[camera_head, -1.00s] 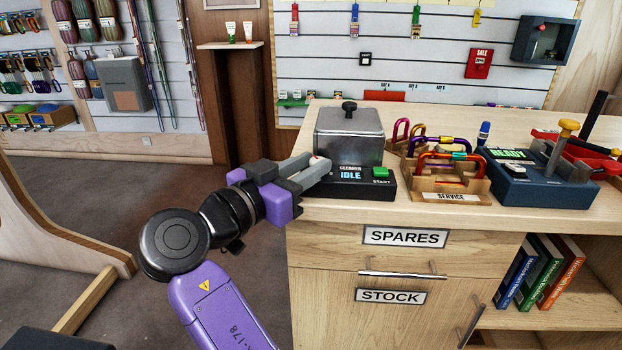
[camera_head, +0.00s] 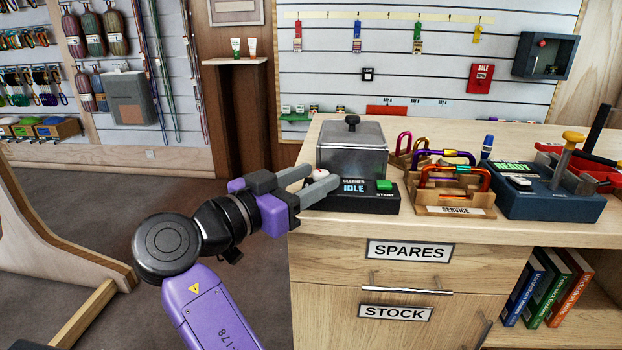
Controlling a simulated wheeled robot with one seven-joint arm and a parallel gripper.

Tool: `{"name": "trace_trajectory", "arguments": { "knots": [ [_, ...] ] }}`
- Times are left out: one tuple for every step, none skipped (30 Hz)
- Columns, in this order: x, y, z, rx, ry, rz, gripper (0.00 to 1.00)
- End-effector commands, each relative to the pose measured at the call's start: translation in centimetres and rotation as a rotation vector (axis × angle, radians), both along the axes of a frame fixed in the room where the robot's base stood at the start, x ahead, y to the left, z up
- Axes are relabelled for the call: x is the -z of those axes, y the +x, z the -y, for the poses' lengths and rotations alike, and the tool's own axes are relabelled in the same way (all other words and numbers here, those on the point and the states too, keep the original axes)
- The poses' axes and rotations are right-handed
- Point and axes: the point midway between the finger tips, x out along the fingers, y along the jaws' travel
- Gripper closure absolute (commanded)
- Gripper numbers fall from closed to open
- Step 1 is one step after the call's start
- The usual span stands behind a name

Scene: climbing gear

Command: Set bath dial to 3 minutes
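The bath is a grey metal box with a lidded top (camera_head: 352,146) and a black base (camera_head: 352,205) on the counter's left end. Its display reads CLEANER IDLE (camera_head: 354,187), with a green START button (camera_head: 384,185) to the right. The pale, whitish dial (camera_head: 319,174) is at the left of the display, partly hidden by my gripper's fingers. My gripper (camera_head: 316,181) reaches in from the left, its two grey fingers apart, one on either side of the dial. I cannot tell whether they touch it. The dial's setting is not readable.
A wooden SERVICE tray (camera_head: 454,211) with several carabiners stands right of the bath. Farther right is a blue device reading READY (camera_head: 548,201). Drawers labelled SPARES (camera_head: 409,251) and STOCK are below. Open floor lies left of the counter.

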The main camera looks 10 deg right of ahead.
Motion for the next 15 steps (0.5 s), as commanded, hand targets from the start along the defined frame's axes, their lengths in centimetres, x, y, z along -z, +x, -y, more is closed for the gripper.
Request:
{"name": "trace_trajectory", "arguments": {
  "knots": [
    [0.0, 0.0, 0.0, 0.0, 0.0, 0.0, 0.53],
    [0.0, 0.0, 0.0, 0.0, -0.001, 0.001, 0.53],
    [0.0, 0.0, 0.0, 0.0, 0.0, 0.001, 0.53],
    [-0.1, -0.1, -0.1, -0.001, 0.0, 0.001, 0.53],
    [-0.1, -0.2, -0.2, -0.001, -0.001, 0.001, 0.53],
    [-0.1, -0.3, -0.5, -0.001, -0.001, 0.001, 0.53],
    [-0.1, -0.5, -0.7, -0.001, -0.001, 0.001, 0.53],
    [-0.1, -0.7, -1.0, -0.002, -0.001, 0.001, 0.53],
    [-0.1, -1.0, -1.5, -0.003, -0.002, 0.001, 0.53],
    [-0.1, -1.3, -1.9, -0.004, -0.001, 0.001, 0.53],
    [-0.1, -1.6, -2.3, -0.003, 0.0, 0.0, 0.53],
    [-0.1, -2.0, -2.9, -0.003, 0.0, 0.0, 0.53],
    [-0.1, -2.3, -3.3, -0.003, -0.001, 0.001, 0.53],
    [-0.1, -2.6, -3.7, -0.003, -0.001, 0.001, 0.53],
    [-0.1, -3.0, -4.2, -0.003, -0.001, 0.001, 0.53]
  ]
}}
